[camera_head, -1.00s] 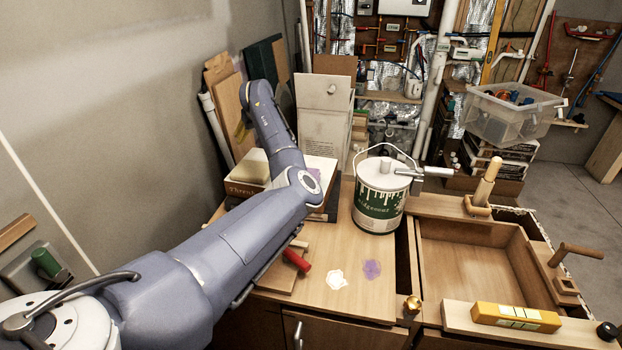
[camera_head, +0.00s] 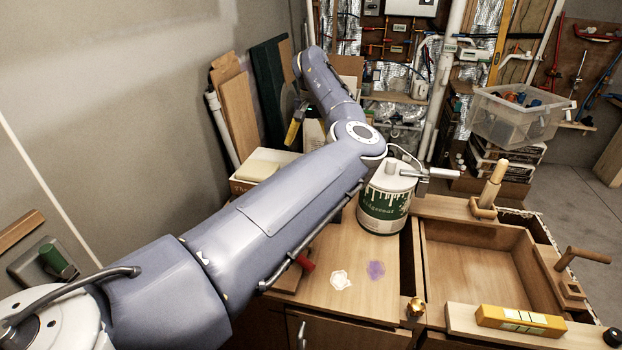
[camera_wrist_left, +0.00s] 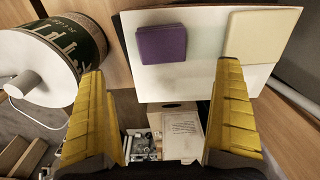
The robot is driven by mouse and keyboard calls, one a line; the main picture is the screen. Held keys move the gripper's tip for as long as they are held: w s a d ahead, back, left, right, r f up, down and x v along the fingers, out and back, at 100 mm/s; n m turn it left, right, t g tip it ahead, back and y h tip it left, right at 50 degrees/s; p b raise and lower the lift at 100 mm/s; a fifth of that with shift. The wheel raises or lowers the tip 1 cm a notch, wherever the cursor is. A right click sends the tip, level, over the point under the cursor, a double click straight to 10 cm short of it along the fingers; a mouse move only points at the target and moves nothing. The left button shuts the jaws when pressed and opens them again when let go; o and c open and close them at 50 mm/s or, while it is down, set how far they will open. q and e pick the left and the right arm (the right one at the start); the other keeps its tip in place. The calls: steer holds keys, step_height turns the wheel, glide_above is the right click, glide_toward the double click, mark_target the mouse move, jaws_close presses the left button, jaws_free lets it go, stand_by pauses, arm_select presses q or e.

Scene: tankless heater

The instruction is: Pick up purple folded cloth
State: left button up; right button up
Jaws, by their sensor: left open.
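The purple folded cloth (camera_wrist_left: 162,44) lies flat on a white surface (camera_wrist_left: 205,60) in the left wrist view, near the top. A cream folded cloth (camera_wrist_left: 262,38) lies to its right, apart from it. My left gripper (camera_wrist_left: 163,68) is open and empty, its yellow fingers on either side below the purple cloth, with the cloth nearer the left finger. In the head view a yellow finger of my left gripper (camera_head: 293,130) shows behind my arm. The cream cloth (camera_head: 262,169) is partly covered there, and the purple cloth is hidden by my arm. My right gripper is not in view.
A green and white paint can (camera_head: 384,205) stands close to the right of my arm, and left of the gripper in the wrist view. Boards (camera_head: 236,105) lean on the wall. An open wooden tray (camera_head: 475,262) is at right. White and purple splotches (camera_head: 376,270) mark the bench.

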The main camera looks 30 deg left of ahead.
arm_select(q)
step_height(320, 180, down, 13)
steer(key=shift+a, duration=0.15)
stand_by(0.7)
steer(key=shift+c, duration=0.2)
steer(key=c, duration=1.1)
